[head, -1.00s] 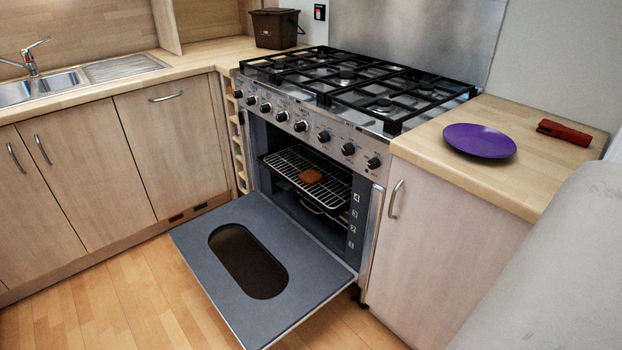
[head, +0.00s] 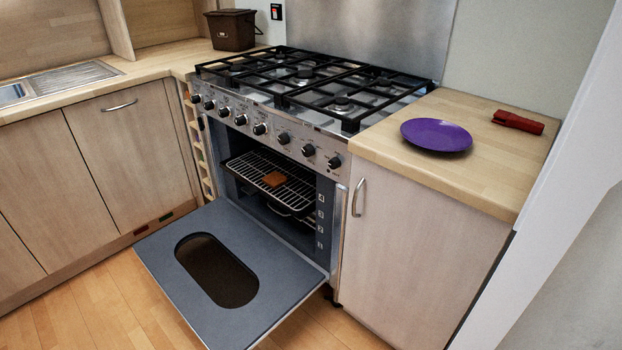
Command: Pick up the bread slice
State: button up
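The bread slice (head: 275,179) is a small orange-brown square. It lies flat on the wire rack (head: 258,166) inside the open oven, towards the rack's front right part. The oven door (head: 262,270) is folded down, with a dark oval window in it. My gripper is not in the head view, so its state and its place relative to the bread are hidden.
A purple plate (head: 436,134) and a red object (head: 518,121) lie on the right counter (head: 395,127). Black pan supports cover the hob (head: 312,80). A brown bin (head: 232,29) stands at the back left. Wooden floor (head: 70,312) shows left of the door.

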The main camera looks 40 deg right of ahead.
aim_at(275, 180)
jog(key=i+z, duration=0.1)
jog(key=z, duration=0.3)
jog(key=j+z, duration=0.15)
jog(key=z, duration=0.25)
jog(key=i+j+z, duration=0.1)
jog(key=z, duration=0.3)
jog(key=i+j+z, duration=0.1)
jog(key=j+z, duration=0.25)
jog(key=i+j+z, duration=0.1)
jog(key=j+z, duration=0.75)
jog(key=j, duration=0.6)
jog(key=k+j+z, duration=0.1)
jog(key=j, duration=0.4)
jog(key=k+j+z, duration=0.1)
jog(key=j, duration=0.9)
jog(key=k+j, duration=0.15)
jog(key=j, duration=1.45)
jog(key=i+z, duration=0.05)
